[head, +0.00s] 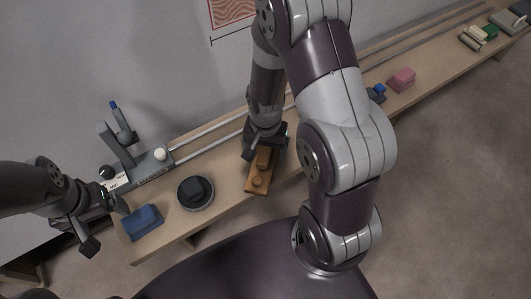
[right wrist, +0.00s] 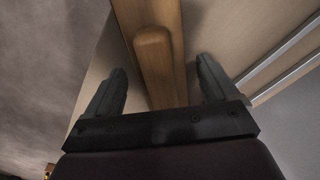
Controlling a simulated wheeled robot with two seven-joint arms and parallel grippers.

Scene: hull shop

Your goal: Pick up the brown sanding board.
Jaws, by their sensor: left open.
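The brown sanding board (head: 257,182) lies on the bench with a wooden handle on top. In the right wrist view the board (right wrist: 153,15) runs between my fingers, with its rounded handle (right wrist: 155,60) in the middle. My right gripper (head: 265,143) is over the board's far end and hides part of it. In the right wrist view my right gripper (right wrist: 162,85) has its fingers apart on either side of the board, with visible gaps to the handle. My left gripper (head: 103,223) is open and empty at the bench's left end.
A round dish (head: 195,206) with a dark lump and a blue block (head: 143,221) stand left of the board. A grey machine (head: 130,165) stands behind them. Metal rails (head: 205,136) run along the bench's back. A pink block (head: 402,79) is farther right.

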